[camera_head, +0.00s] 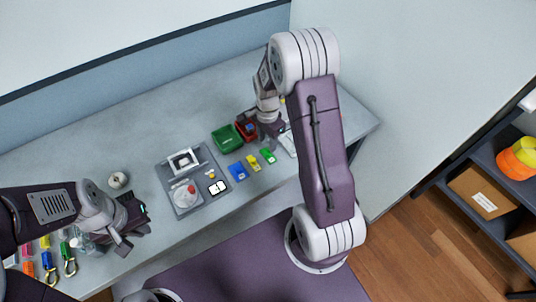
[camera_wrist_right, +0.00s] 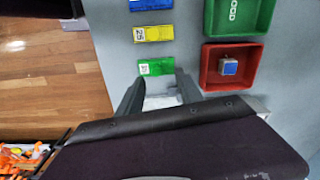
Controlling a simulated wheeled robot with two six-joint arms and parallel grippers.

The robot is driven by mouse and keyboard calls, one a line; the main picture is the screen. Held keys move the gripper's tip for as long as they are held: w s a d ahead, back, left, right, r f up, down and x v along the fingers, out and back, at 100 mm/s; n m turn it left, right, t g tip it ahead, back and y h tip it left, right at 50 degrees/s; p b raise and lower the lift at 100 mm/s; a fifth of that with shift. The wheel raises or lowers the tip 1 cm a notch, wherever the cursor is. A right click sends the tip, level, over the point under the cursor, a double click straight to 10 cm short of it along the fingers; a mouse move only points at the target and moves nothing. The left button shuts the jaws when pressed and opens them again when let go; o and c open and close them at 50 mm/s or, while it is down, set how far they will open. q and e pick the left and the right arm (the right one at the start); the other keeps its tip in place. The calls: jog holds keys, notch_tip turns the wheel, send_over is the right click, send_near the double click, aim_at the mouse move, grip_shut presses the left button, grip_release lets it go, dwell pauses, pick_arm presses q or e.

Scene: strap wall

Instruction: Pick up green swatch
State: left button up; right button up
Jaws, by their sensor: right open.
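The green swatch (camera_head: 268,156) lies flat on the table at the right end of a short row of swatches. In the right wrist view the green swatch (camera_wrist_right: 152,67) has a small white label and lies just beyond my fingertips. My right gripper (camera_wrist_right: 160,79) is open, its two fingers spread on either side of the swatch's near edge, with nothing held. Whether the fingers touch the swatch or the table cannot be told. My left gripper (camera_head: 136,229) is apart from the swatch, at the left of the table, with its fingers spread and empty.
A yellow swatch (camera_head: 254,163) and a blue swatch (camera_head: 237,172) lie beside the green one. A green bin (camera_head: 227,139) and a red bin (camera_wrist_right: 206,76) holding a blue-topped block stand close by. A grey tray (camera_head: 168,180) is further left. Carabiners lie at far left.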

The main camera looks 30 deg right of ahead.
aim_at(268, 153)
jog(key=f, duration=0.4)
jog(key=shift+s+f, duration=0.15)
jog(key=shift+s, duration=0.2)
jog(key=shift+f, duration=0.45)
grip_shut()
jog(key=shift+r, duration=0.1)
